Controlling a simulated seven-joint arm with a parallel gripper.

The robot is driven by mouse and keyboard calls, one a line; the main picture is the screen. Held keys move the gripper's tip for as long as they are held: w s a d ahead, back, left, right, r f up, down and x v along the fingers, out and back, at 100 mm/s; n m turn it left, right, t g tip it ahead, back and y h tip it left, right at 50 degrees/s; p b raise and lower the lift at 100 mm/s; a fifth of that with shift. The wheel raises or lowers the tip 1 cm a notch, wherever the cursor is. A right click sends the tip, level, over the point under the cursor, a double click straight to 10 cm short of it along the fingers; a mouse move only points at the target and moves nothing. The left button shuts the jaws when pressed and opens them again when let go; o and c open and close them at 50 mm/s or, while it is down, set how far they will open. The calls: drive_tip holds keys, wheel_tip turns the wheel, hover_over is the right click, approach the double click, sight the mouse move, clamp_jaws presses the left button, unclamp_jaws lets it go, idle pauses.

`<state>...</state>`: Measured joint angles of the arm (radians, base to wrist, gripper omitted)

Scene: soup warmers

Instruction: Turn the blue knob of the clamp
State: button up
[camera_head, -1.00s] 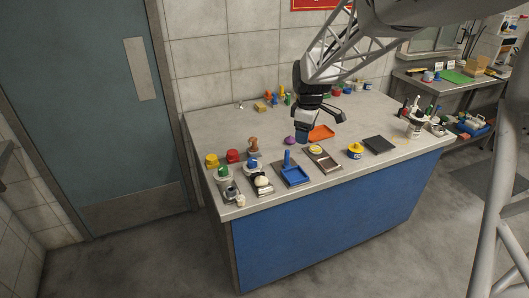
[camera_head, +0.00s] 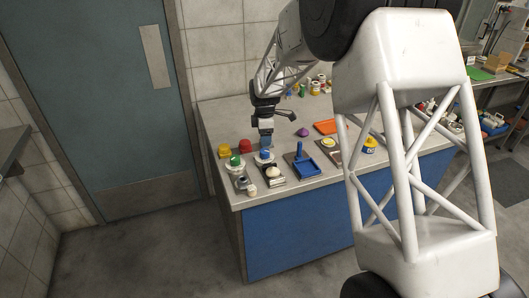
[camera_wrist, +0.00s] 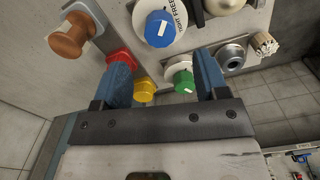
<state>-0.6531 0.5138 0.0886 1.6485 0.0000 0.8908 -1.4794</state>
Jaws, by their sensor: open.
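The clamp's blue knob (camera_wrist: 160,28) has a white mark on its face and sits on a round white dial (camera_wrist: 181,14) lettered TIGHT and FREE. The knob shows small in the head view (camera_head: 265,155), near the table's front left corner. My gripper (camera_wrist: 162,62) is open, with its blue fingers apart and nothing between them. In the head view my gripper (camera_head: 266,145) points down just over the blue knob. In the wrist view the knob lies ahead of the fingertips, roughly between their lines. I see no contact.
A green knob (camera_wrist: 184,82) on a similar white dial is close to one finger. A yellow knob (camera_wrist: 145,90), a red one (camera_wrist: 121,58) and a brown knobbed piece (camera_wrist: 72,38) are near the other.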

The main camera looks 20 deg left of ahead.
sight(265, 150)
drive_tip(key=shift+f, duration=0.1)
idle(0.3)
drive_tip(key=shift+f, duration=3.8)
drive_tip(key=c, duration=0.9)
